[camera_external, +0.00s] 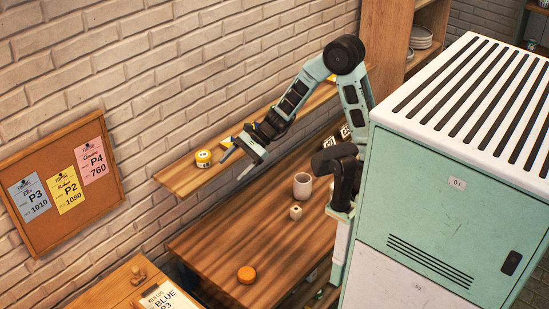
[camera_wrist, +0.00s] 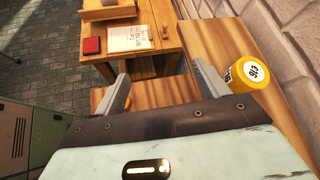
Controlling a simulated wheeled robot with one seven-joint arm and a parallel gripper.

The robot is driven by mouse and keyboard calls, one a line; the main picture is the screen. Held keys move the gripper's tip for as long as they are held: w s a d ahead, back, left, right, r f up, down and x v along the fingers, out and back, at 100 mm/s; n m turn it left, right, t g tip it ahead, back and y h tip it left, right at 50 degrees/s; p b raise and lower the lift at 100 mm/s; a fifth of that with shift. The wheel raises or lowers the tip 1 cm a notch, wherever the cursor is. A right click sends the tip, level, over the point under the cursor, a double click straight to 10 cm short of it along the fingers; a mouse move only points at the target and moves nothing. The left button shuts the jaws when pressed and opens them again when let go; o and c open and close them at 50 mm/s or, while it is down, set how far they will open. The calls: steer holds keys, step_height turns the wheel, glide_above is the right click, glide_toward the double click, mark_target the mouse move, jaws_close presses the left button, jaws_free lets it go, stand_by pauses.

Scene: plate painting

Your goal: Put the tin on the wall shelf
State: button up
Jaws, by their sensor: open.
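The yellow tin (camera_external: 203,158) with a white label stands on the wall shelf (camera_external: 181,180), close to its left end. It also shows at the right in the wrist view (camera_wrist: 250,76), on the wooden shelf (camera_wrist: 222,40) beside the brick wall. My gripper (camera_external: 232,168) is open with nothing between its fingers. It is just right of the tin, apart from it, at the shelf's front side. In the wrist view, the tin is outside the right finger of my gripper (camera_wrist: 161,72).
A yellow item (camera_external: 232,131) and patterned cards lie farther right. A side table (camera_wrist: 172,45) holds a paper sheet (camera_wrist: 128,38).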

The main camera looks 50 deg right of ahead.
steer(key=s+a+f+n+g+h, duration=0.2)
steer(key=s+n+g+h, duration=0.3)
steer(key=s+n, duration=0.85)
steer(key=s+d+n+t+h, duration=0.2)
steer(key=s+d+n+h, duration=0.3)
steer(key=n, duration=0.6)
steer(key=s+d, duration=0.1)
steer(key=s, duration=0.1)
steer(key=shift+s+d+f+n+h, duration=0.25)
steer(key=shift+s+f+n+h, duration=0.05)
steer(key=shift+f+n, duration=0.1)
steer(key=shift+f, duration=0.1)
